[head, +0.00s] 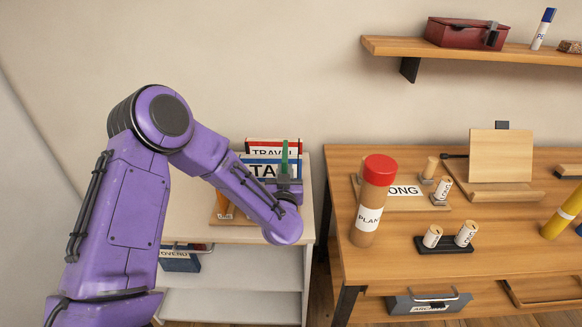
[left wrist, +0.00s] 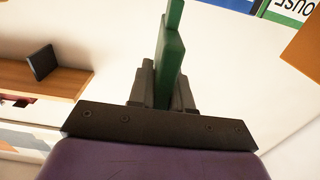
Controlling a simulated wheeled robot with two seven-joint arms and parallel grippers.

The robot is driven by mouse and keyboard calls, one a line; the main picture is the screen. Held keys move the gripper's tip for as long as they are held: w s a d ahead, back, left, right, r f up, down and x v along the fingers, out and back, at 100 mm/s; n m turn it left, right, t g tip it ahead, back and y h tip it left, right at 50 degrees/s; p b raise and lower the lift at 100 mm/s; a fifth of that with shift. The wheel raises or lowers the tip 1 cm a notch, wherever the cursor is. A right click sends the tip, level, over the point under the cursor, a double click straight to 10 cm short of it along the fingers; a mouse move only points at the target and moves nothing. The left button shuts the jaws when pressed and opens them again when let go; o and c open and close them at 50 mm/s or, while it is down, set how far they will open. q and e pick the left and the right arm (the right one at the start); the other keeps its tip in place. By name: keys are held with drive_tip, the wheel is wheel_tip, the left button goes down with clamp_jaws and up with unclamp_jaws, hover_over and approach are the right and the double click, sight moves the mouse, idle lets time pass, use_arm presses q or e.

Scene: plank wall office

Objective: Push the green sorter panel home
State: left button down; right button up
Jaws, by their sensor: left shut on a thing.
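The green sorter panel (head: 284,157) stands upright at the sorter on the white cabinet. It also shows in the left wrist view (left wrist: 169,52) as a green slab with a narrower tab at its top. My left gripper (head: 287,180) is shut on the panel; its dark fingers (left wrist: 162,86) sit on both sides of it. Panels with red (head: 262,142) and blue edges, lettered "TRAV" and "TA", stand just behind and left of the gripper. The panel's lower part and much of the sorter are hidden behind my arm. My right gripper is not in view.
A wooden desk (head: 480,240) stands right of the cabinet, with a red-capped tube (head: 370,200) near its left edge. A wall shelf (head: 480,50) holds a red box (head: 465,33). The cabinet top (head: 185,210) left of the sorter is partly behind my arm.

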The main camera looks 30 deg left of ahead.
use_arm(q)
drive_tip(key=f+b, duration=0.1)
drive_tip(key=f, duration=0.1)
drive_tip(key=f+b, duration=0.1)
drive_tip(key=b, duration=0.1)
drive_tip(key=f+b, duration=0.1)
drive_tip(key=f, duration=0.1)
drive_tip(key=shift+s+a+f, duration=0.1)
drive_tip(key=shift+s+f, duration=0.2)
drive_tip(key=shift+s, duration=0.1)
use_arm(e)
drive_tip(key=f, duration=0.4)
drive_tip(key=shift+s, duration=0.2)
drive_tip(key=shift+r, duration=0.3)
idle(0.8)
use_arm(q)
drive_tip(key=shift+f+b, duration=1.05)
drive_tip(key=shift+f, duration=0.7)
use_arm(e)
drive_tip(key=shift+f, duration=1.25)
use_arm(q)
drive_tip(key=c, duration=1)
unclamp_jaws()
drive_tip(key=shift+o, duration=0.2)
drive_tip(key=shift+s, duration=0.1)
